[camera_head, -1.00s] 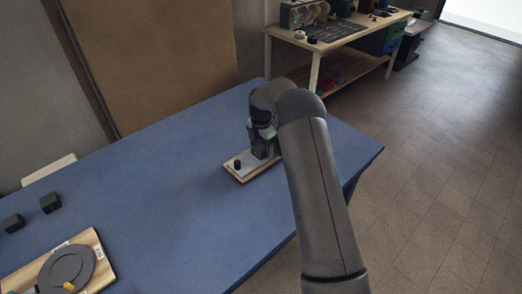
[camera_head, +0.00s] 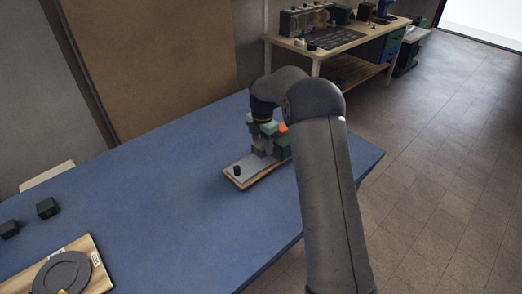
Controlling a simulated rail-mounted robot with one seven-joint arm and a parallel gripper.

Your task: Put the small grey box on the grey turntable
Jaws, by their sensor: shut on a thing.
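The grey turntable (camera_head: 62,273) lies on a wooden board (camera_head: 97,268) at the lower left, a flat round disc with nothing on top that I can see. My gripper (camera_head: 262,141) is at the far right part of the blue table, over a grey plate on a wooden base (camera_head: 246,170). It is shut on the small grey box (camera_head: 259,148). The box is small in the picture, and I cannot tell whether it is clear of the plate. My arm hides part of the area to the right.
A black knob (camera_head: 237,171) stands on the plate's near left end. A dark green box (camera_head: 283,147) is right of the gripper. Two dark blocks (camera_head: 47,208) (camera_head: 9,229) sit at the table's left. The middle of the blue table (camera_head: 165,200) is clear.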

